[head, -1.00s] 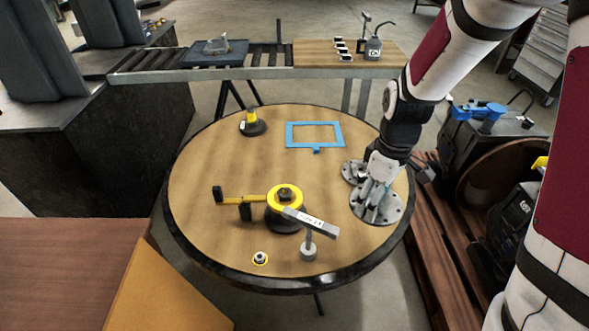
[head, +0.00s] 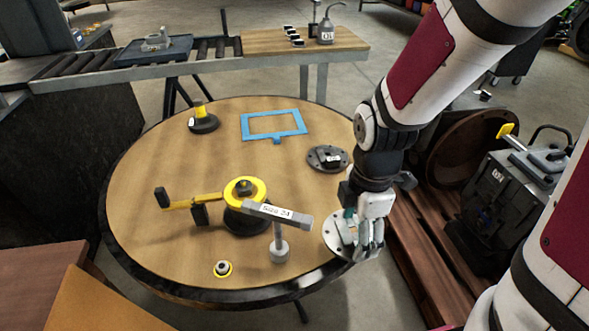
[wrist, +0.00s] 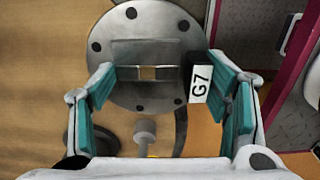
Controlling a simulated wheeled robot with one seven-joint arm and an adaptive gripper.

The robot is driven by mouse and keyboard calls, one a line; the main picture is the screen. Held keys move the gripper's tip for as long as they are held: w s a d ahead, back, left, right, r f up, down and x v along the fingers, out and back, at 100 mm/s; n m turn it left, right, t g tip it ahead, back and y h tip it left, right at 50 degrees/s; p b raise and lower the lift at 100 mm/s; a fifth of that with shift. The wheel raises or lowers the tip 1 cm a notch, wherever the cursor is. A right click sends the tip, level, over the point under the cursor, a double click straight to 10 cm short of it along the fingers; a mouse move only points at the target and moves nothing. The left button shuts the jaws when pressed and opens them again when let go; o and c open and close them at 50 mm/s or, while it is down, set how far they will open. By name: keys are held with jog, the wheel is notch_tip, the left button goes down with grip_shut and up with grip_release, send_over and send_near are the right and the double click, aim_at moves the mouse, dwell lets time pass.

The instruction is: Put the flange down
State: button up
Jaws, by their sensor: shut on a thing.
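My gripper (head: 372,238) is shut on a grey round flange (head: 340,228) at the right edge of the round table (head: 150,225). In the wrist view the flange (wrist: 125,82) is a metal disc with several dark bolt holes and a raised block across it. The gripper's teal finger pads (wrist: 168,108) stand either side of the block, by a tag reading G7. The flange overlaps the table's dark rim. Whether it touches the top or hangs just above it, I cannot tell. A second, darker flange (head: 328,158) lies flat on the table behind it.
A T-handled tool (head: 279,245) tagged Size 24 stands just left of the held flange. A yellow-topped fixture (head: 245,190) with an arm stands mid-table. A blue frame (head: 274,124) lies behind. Wooden pallet and machinery (head: 505,195) are right of the table. Table top between blue frame and fixture is clear.

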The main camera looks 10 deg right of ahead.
jog(key=b, duration=0.2)
send_over(328, 201)
jog(key=shift+f, duration=0.75)
jog(key=shift+f+b, duration=0.5)
jog(key=shift+f, duration=1.2)
jog(key=shift+f, duration=0.2)
jog(key=o, duration=1.7)
jog(key=shift+r, duration=0.15)
